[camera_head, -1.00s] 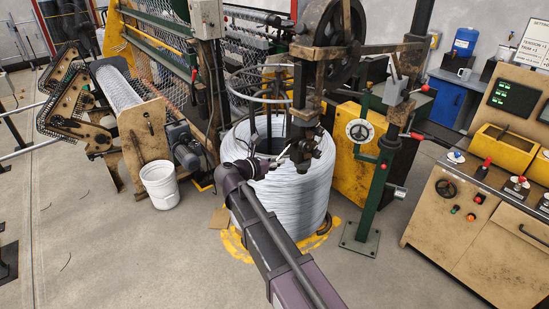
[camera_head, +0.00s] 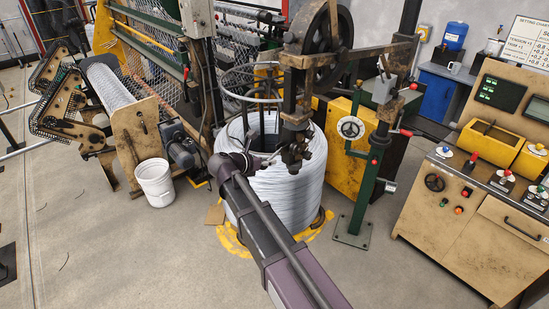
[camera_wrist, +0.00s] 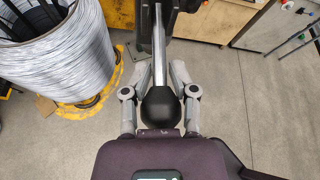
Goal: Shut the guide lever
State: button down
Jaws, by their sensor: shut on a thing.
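In the wrist view a lever with a silver rod (camera_wrist: 160,50) and a round black knob (camera_wrist: 160,108) runs down from a dark block (camera_wrist: 183,18). My gripper (camera_wrist: 159,78) has one finger on each side of the lever, with the knob between them, and is shut on it. In the head view a dark, rusty guide head (camera_head: 297,135) hangs in front of the wire coil (camera_head: 290,195). The end of my arm reaches up to the coil's front left side. The lever and the fingertips are too small and hidden there to make out clearly.
A green post with a handwheel (camera_head: 351,128) stands right of the coil. A control console (camera_head: 480,220) is farther right. A white bucket (camera_head: 155,184) stands left on the floor. The floor at front left is clear.

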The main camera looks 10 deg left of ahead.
jog(key=shift+f, duration=0.1)
jog(key=c, duration=0.8)
grip_release()
jog(key=shift+o, duration=1.1)
jog(key=shift+s+a, duration=0.2)
jog(key=shift+s, duration=0.05)
jog(key=shift+w, duration=0.2)
jog(key=shift+s+d, duration=0.2)
jog(key=shift+s, duration=0.1)
